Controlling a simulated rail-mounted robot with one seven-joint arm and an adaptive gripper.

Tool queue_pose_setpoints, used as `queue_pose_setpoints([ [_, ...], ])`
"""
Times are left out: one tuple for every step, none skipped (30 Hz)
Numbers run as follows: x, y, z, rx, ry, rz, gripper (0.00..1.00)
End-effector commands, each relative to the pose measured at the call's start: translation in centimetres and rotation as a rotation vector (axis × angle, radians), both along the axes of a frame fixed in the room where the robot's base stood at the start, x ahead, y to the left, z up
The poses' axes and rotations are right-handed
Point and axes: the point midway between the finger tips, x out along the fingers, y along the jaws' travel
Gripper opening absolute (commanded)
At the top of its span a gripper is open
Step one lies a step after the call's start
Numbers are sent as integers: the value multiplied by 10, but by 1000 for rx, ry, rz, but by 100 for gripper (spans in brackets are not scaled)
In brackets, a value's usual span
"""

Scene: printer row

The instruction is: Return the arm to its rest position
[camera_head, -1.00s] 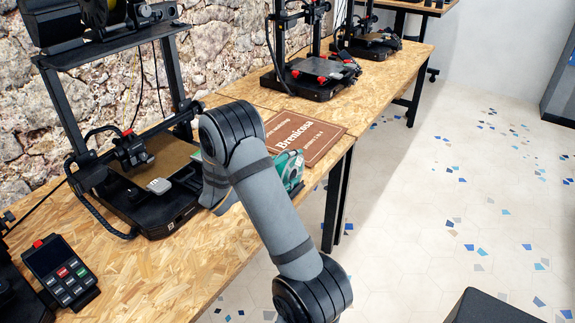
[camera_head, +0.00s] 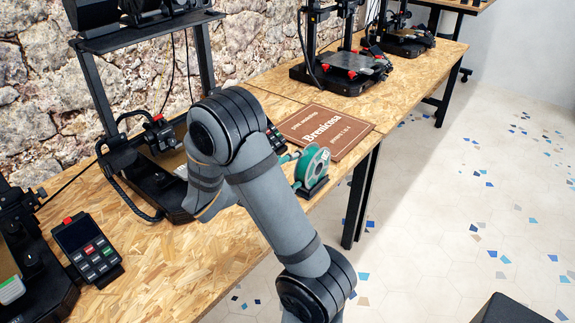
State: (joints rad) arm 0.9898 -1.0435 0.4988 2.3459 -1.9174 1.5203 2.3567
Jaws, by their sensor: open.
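My arm rises from the bottom of the view, with its lower joint near the bottom edge and its bent elbow over the bench beside the nearer printer. Past the elbow, the forearm points down and away, largely behind the upper arm. My gripper is not visible; the arm hides it or it is out of view. The elbow and forearm cover part of the nearer printer (camera_head: 150,195) and its bed.
A wooden bench (camera_head: 160,265) runs along the stone wall. A control pad (camera_head: 88,248), a green spool (camera_head: 312,168) on a stand and a brown sign (camera_head: 325,132) lie on it. Another printer (camera_head: 342,72) stands farther back.

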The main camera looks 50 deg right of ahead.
Motion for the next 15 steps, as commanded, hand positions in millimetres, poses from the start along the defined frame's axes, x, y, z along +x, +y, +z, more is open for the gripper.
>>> queue_pose_setpoints([
  [0, -1, 0, 0, 0, 0, 71],
  [0, -1, 0, 0, 0, -1, 71],
  [0, -3, -1, 0, 0, -2, 71],
  [0, -5, -1, 0, 0, -2, 71],
  [0, -7, -2, 0, -1, -3, 71],
  [0, -11, -3, 0, -1, -4, 71],
  [0, -15, -5, 0, 0, -3, 71],
  [0, -19, -6, 1, 0, -4, 71],
  [0, -26, -8, 0, 2, -5, 71],
  [0, -31, -10, 0, 1, -6, 71],
  [0, -37, -12, 0, 1, -7, 71],
  [1, -45, -14, 1, 1, -6, 71],
  [1, -51, -16, 1, 0, -6, 71],
  [1, -58, -18, 0, 0, -7, 71],
  [2, -66, -21, 0, 0, -5, 71],
])
